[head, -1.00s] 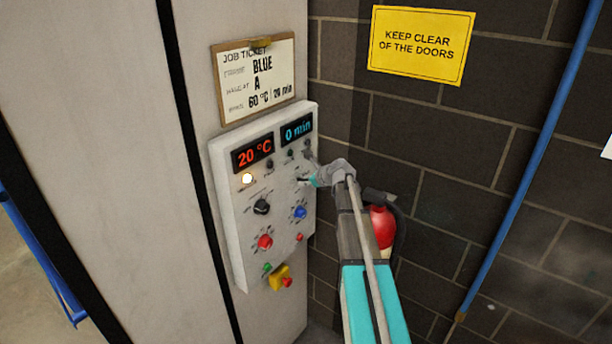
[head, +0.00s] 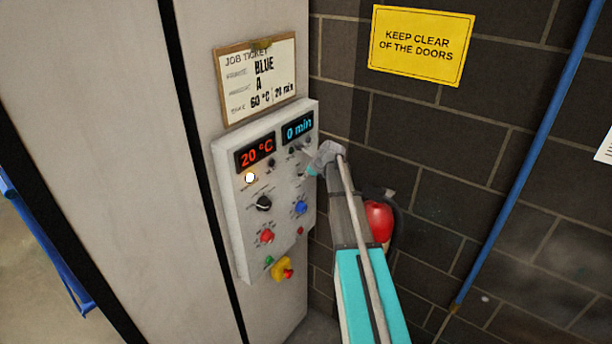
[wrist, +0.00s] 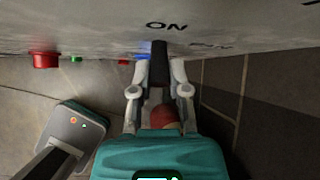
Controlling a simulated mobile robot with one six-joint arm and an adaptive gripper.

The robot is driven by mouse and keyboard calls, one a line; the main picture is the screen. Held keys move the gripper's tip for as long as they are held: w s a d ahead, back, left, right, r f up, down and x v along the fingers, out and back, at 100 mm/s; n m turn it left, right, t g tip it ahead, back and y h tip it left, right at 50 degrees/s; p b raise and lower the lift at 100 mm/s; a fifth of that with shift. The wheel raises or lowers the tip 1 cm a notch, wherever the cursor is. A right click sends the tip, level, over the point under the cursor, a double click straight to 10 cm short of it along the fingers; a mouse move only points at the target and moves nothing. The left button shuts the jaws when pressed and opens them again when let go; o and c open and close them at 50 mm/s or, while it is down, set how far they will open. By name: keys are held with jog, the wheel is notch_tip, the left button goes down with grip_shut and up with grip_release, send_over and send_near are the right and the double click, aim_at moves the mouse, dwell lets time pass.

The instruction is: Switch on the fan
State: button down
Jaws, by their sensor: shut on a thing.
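The control panel (head: 226,185) hangs on the pale booth wall. In the wrist view a black switch lever (wrist: 159,62) sticks out of the panel face, just below the word ON. My gripper (wrist: 158,72) is shut on this lever, with one pale finger on each side. In the head view my gripper (head: 312,162) is at the panel's right side, below the blue "0 min" display (head: 297,127). It hides the switch there. A second label beside ON is too blurred to read.
The panel also bears a red "20 °C" display (head: 255,153), a lit lamp (head: 249,178), a black knob (head: 264,203), a blue knob (head: 300,207), a red button (head: 266,236) and a yellow-backed red button (head: 283,268). A red extinguisher (head: 379,221) stands behind my arm.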

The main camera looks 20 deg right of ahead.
jog(key=c, duration=0.6)
grip_release()
jog(key=shift+f+b, duration=0.2)
jog(key=shift+b, duration=0.15)
